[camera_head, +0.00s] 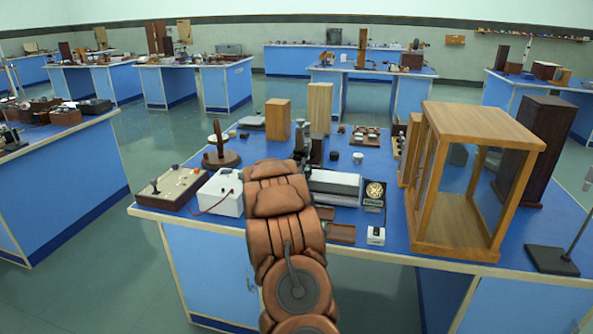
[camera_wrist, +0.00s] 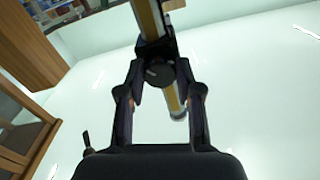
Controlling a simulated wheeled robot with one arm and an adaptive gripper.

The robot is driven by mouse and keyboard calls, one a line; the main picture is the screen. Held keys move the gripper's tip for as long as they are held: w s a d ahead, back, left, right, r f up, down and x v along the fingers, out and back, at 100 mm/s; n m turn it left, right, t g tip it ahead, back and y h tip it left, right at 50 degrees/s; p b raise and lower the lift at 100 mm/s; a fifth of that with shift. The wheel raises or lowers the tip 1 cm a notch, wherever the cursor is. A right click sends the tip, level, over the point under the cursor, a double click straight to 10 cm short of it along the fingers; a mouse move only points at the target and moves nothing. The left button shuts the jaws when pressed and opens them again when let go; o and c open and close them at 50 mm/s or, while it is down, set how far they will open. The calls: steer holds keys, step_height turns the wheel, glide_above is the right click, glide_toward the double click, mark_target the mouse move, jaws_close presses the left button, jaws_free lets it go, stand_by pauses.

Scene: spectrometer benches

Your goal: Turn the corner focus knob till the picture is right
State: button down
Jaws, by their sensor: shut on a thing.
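In the wrist view, a round black knob (camera_wrist: 159,74) sits on the dark mount of a brass-coloured tube (camera_wrist: 148,20), which runs on below as a second tilted length. My gripper (camera_wrist: 160,80) has one finger on either side of the knob and is shut on it. In the head view my brown arm reaches over the front of the blue bench (camera_head: 385,240). My fingertips and the knob cannot be made out there. A dark upright piece (camera_head: 317,151) shows just past the arm's end. No picture or screen that the knob alters can be made out.
A wood-framed glass case (camera_head: 462,247) stands at the bench's right, with a dark cabinet (camera_head: 540,135) behind. A white box (camera_head: 217,193) with a red lead lies left of my arm. Two wooden blocks (camera_head: 278,119) (camera_head: 319,108) stand behind.

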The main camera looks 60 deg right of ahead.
steer(key=shift+m+b, duration=0.8)
steer(key=shift+b, duration=0.25)
steer(key=c, duration=0.8)
jaws_free()
steer(key=shift+o, duration=0.2)
steer(key=shift+a, duration=0.1)
steer(key=v, duration=1.1)
steer(key=shift+s+a, duration=0.15)
steer(key=shift+a, duration=0.2)
